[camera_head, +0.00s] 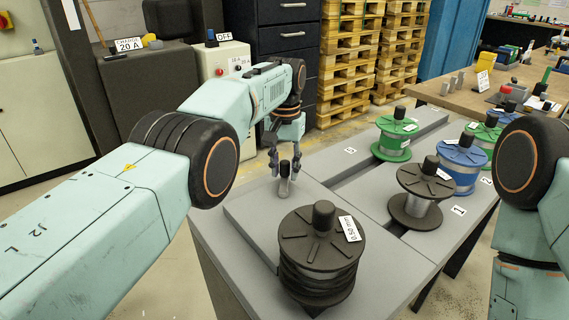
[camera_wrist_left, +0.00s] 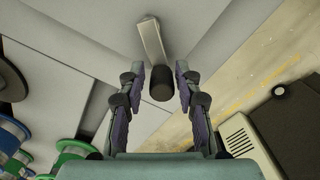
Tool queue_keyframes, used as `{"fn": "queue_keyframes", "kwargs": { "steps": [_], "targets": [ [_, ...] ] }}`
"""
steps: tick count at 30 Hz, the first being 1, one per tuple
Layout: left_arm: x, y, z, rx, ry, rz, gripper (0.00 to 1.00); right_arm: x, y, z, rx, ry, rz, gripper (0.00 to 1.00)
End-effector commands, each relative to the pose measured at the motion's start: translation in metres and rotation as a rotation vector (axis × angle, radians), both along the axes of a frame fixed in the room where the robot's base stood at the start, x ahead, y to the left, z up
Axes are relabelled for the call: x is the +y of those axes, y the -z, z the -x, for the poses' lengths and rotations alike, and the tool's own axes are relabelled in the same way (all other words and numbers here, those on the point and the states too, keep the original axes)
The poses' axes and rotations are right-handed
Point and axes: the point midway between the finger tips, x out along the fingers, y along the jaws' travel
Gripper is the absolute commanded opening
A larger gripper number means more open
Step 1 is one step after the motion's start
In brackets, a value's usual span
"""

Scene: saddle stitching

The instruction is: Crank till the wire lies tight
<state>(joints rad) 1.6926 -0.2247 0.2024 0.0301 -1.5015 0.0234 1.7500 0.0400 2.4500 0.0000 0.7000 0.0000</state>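The crank shows in the left wrist view as a light metal arm (camera_wrist_left: 151,40) with a black knob (camera_wrist_left: 161,84) at its end. In the head view the knob (camera_head: 285,168) stands above the far left part of the grey bench. My left gripper (camera_head: 284,157) is over it, pointing down. In the left wrist view my left gripper's (camera_wrist_left: 159,74) fingers are apart, one on each side of the knob, with a narrow gap on both sides. A dark spool labelled 0.50 mm (camera_head: 318,268) stands at the bench front. The wire's tightness cannot be seen. My right gripper is out of view.
A dark-flanged spool (camera_head: 424,196), a blue spool (camera_head: 461,163) and green spools (camera_head: 395,137) stand along the right of the grey bench (camera_head: 365,255). A control box with an OFF label (camera_head: 224,68) and stacked pallets (camera_head: 345,60) stand behind. A wooden workbench (camera_head: 470,98) is at right.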

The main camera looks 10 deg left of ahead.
Motion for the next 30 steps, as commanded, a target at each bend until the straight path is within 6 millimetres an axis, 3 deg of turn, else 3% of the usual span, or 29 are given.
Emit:
{"fn": "queue_keyframes", "kwargs": {
  "steps": [3,19,30],
  "targets": [
    [0.001,-0.003,-0.002,-0.007,-0.001,0.0,0.46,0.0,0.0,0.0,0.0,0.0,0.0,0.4],
    [0.002,-0.006,-0.003,-0.013,-0.015,-0.001,0.46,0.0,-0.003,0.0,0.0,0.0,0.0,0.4],
    [0.012,-0.01,-0.002,-0.012,-0.219,-0.003,0.46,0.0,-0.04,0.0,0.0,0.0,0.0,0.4]
  ]
}}
